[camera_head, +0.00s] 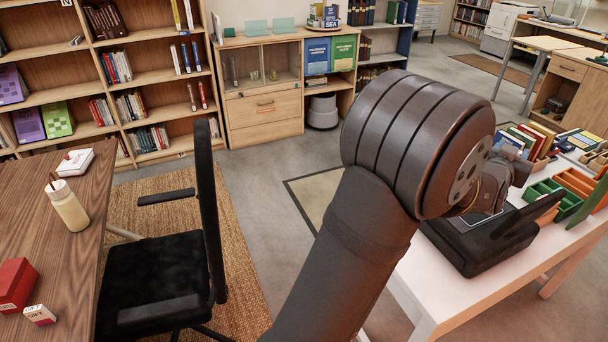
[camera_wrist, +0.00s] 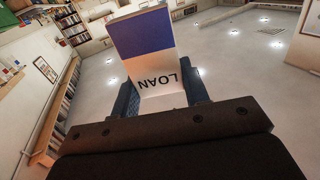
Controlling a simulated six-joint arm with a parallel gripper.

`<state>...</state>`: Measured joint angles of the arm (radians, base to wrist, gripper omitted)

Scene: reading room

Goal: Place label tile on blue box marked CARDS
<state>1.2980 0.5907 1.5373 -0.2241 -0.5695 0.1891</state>
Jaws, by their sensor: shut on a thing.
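In the wrist view, my gripper (camera_wrist: 161,92) is shut on a label tile (camera_wrist: 146,38). The tile has a blue band and a white part with the word LOAN, which appears upside down and tilted. The tile stands out beyond the fingers, and its lower end is hidden between them. In the head view my arm covers much of the middle, and I cannot make out the tile or fingertips there. I cannot pick out a box that reads CARDS. A blue box-like thing (camera_head: 317,56) with small unreadable lettering stands in the back cabinet.
A white table (camera_head: 451,291) at the right holds a black device (camera_head: 484,240), green trays (camera_head: 551,194) and a row of books (camera_head: 525,140). A wooden desk (camera_head: 92,190) at the left holds a bottle (camera_head: 68,207) and a red box (camera_head: 17,284). A black chair (camera_head: 152,255) stands beside it.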

